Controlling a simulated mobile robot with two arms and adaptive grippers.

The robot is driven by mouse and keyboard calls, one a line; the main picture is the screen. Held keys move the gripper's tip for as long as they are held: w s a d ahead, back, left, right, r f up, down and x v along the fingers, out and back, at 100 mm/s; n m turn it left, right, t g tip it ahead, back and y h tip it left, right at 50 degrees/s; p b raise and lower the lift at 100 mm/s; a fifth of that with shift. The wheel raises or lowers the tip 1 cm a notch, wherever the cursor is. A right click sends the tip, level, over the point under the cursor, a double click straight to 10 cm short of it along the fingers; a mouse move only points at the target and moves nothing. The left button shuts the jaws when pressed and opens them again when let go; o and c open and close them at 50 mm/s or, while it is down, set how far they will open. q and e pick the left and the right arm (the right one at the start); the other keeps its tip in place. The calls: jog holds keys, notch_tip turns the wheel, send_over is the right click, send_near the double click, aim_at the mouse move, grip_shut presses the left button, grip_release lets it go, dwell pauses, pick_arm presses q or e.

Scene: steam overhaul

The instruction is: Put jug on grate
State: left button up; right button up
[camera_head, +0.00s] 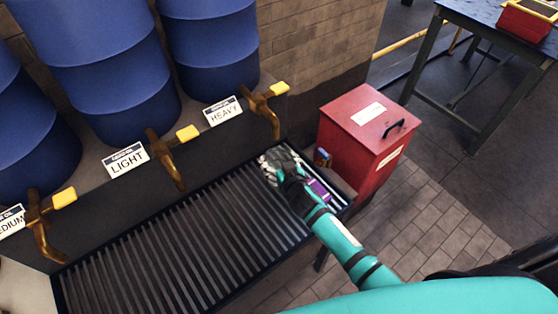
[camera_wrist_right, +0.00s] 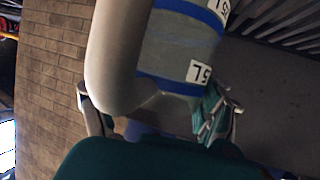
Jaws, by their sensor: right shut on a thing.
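The jug is a grey vessel with blue bands and 5L labels. It fills the upper middle of the right wrist view (camera_wrist_right: 180,45), with a pale curved part along its left side. My right gripper (camera_wrist_right: 160,118) is shut on the jug, with a finger on either side. In the head view the right gripper (camera_head: 285,172) is over the right end of the slatted grate (camera_head: 170,245), below the HEAVY tap. There the jug is mostly hidden by the gripper; I cannot tell whether it touches the grate. My left gripper is not in view.
Blue barrels (camera_head: 110,60) stand behind the grate, above brass taps with yellow handles (camera_head: 188,133) and signs MEDIUM, LIGHT and HEAVY. A red cabinet (camera_head: 350,140) stands close to the grate's right end. A dark table (camera_head: 480,20) is at the back right. The grate's middle and left are clear.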

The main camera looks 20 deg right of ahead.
jog(key=shift+f, duration=0.1)
jog(key=o, duration=1.6)
jog(key=shift+o, duration=0.2)
jog(key=shift+s, duration=0.25)
jog(key=v, duration=1.1)
jog(key=shift+s+r+b, duration=0.2)
jog(key=shift+r+b, duration=0.2)
